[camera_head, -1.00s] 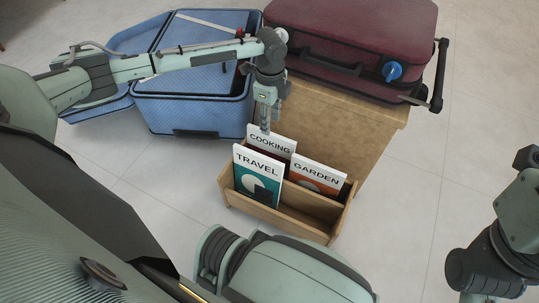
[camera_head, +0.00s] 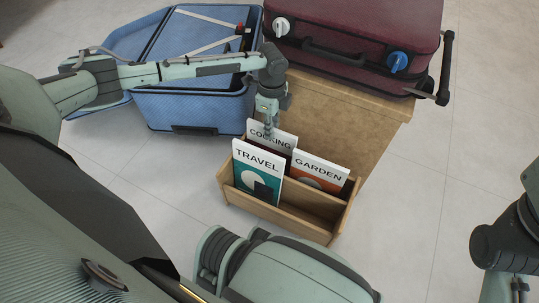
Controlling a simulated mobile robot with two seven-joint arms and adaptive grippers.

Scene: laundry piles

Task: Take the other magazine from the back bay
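A wooden magazine rack (camera_head: 300,224) stands on the floor in front of a wooden box. The COOKING magazine (camera_head: 283,142) and the GARDEN magazine (camera_head: 322,170) stand upright side by side in its back bay. The TRAVEL magazine (camera_head: 257,172) stands in the front bay, at the left. My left gripper (camera_head: 268,132) points down at the top edge of the COOKING magazine and covers part of its title. Its fingers overlap in the view, so their opening and any contact are unclear. My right gripper (camera_head: 519,289) shows only partly at the lower right edge, away from the rack.
A dark red suitcase (camera_head: 352,32) with a white and a blue knob lies on the wooden box (camera_head: 345,120) behind the rack. An open blue suitcase (camera_head: 190,108) lies at the back left, under my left arm. The floor right of the rack is clear.

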